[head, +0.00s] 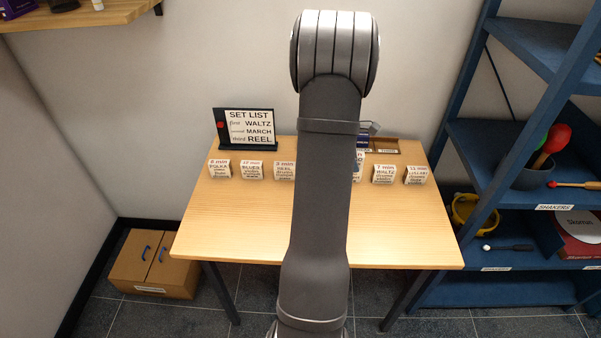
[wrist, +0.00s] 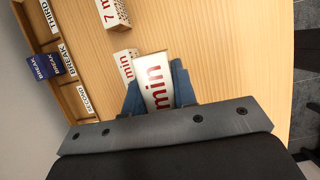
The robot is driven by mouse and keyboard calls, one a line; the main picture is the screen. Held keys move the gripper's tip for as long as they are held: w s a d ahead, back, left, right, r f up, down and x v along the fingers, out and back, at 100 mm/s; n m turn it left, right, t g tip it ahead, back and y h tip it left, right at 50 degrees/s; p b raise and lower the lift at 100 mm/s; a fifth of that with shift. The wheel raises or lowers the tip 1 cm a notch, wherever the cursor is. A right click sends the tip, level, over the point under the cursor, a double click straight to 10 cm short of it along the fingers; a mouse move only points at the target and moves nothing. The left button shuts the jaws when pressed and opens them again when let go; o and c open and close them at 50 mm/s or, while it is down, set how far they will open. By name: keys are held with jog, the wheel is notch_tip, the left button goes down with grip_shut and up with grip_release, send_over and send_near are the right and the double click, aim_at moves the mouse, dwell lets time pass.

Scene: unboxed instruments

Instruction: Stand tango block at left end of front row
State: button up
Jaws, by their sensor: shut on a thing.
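My gripper (wrist: 157,92) shows in the wrist view with its blue fingertips shut on a white-faced block (wrist: 158,84) with red "min" lettering. The rest of its label is hidden, so I cannot read whether it is the tango block. The table is close below it. The front row on the table includes the polka block (head: 219,168) at the left end, then the blues block (head: 251,169) and the reel block (head: 285,170). The waltz block (head: 383,174) and a lullaby block (head: 416,174) stand at the right.
Another "min" block (wrist: 125,64) stands close beside the held one. A wooden tray (head: 385,144) with labelled slots, including break and third, lies at the back, with a blue break card (wrist: 38,68) there. A set list stand (head: 247,128) is at back left. The table's front left (head: 225,225) is clear.

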jog(key=s+a, duration=0.4)
jog(key=a, duration=0.6)
jog(key=s+a, duration=0.5)
jog(key=a, duration=0.6)
jog(key=s+a, duration=0.4)
jog(key=a, duration=0.6)
jog(key=a+f, duration=0.2)
jog(key=a, duration=0.2)
jog(key=s+a+f, duration=0.1)
jog(key=a+f, duration=0.1)
jog(key=a, duration=0.1)
jog(key=a+f, duration=0.2)
jog(key=a, duration=0.2)
jog(key=shift+s+a+f, duration=0.15)
jog(key=shift+s+a, duration=0.15)
jog(key=shift+s, duration=0.05)
jog(key=shift+a+f, duration=0.3)
jog(key=shift+f, duration=1.85)
jog(key=o, duration=0.6)
jog(key=shift+f, duration=0.15)
jog(key=o, duration=0.4)
